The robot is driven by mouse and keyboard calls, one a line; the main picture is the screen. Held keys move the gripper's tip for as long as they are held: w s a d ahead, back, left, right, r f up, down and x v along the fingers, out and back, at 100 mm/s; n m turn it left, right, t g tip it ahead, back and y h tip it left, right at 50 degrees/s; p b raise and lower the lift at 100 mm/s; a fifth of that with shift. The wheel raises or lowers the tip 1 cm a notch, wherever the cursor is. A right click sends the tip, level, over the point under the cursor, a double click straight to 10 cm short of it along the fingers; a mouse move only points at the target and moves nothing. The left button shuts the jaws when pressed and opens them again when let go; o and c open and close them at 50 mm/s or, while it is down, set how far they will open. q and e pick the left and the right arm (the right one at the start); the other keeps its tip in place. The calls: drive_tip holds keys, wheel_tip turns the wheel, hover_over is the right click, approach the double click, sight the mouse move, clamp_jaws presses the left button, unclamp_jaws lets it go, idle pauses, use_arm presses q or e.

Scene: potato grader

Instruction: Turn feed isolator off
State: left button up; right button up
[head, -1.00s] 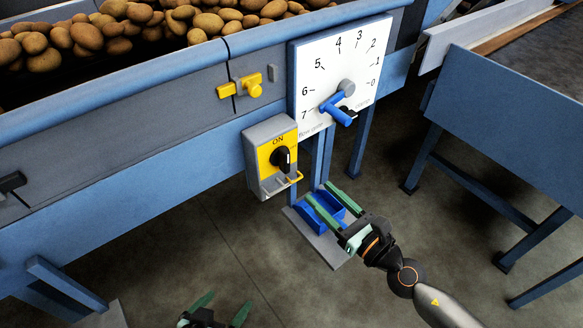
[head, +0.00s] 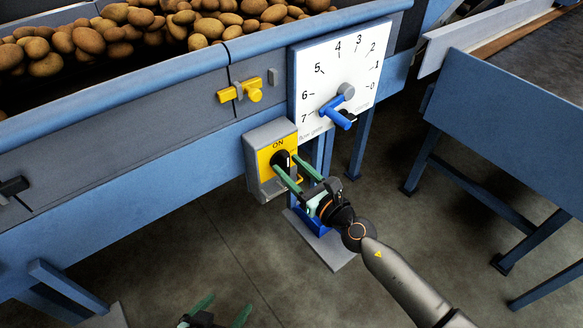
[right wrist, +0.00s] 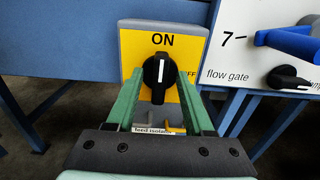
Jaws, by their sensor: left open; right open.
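My right gripper (head: 295,172) is open at the isolator's front. In the right wrist view its green fingers (right wrist: 162,95) lie on either side of the knob's lower part; I cannot tell whether they touch it. My left gripper (head: 216,312) is open and empty, low in the head view, away from the isolator.
A white flow gate dial (head: 338,75) with a blue lever (head: 336,114) is right of the isolator. A yellow latch (head: 240,91) sits above it. Potatoes (head: 130,28) fill the hopper.

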clamp_jaws()
drive_tip(key=shift+m, duration=0.4)
idle(0.4)
drive_tip(key=m, duration=0.3)
drive_tip(key=shift+w+d+m, duration=0.1)
drive_tip(key=shift+d+m, duration=0.05)
drive_tip(key=shift+m, duration=0.25)
drive_tip(key=m+p, duration=0.1)
drive_tip(key=m, duration=0.3)
drive_tip(key=shift+d+f+m, duration=0.1)
drive_tip(key=shift+m, duration=0.2)
drive_tip(key=m+p, duration=0.1)
drive_tip(key=m, duration=0.5)
drive_tip(key=shift+w+f, duration=0.1)
drive_tip(key=shift+f, duration=0.05)
drive_tip(key=shift+f+m+p, duration=0.1)
drive_tip(key=shift+m+p, duration=0.45)
drive_tip(key=shift+m, duration=0.75)
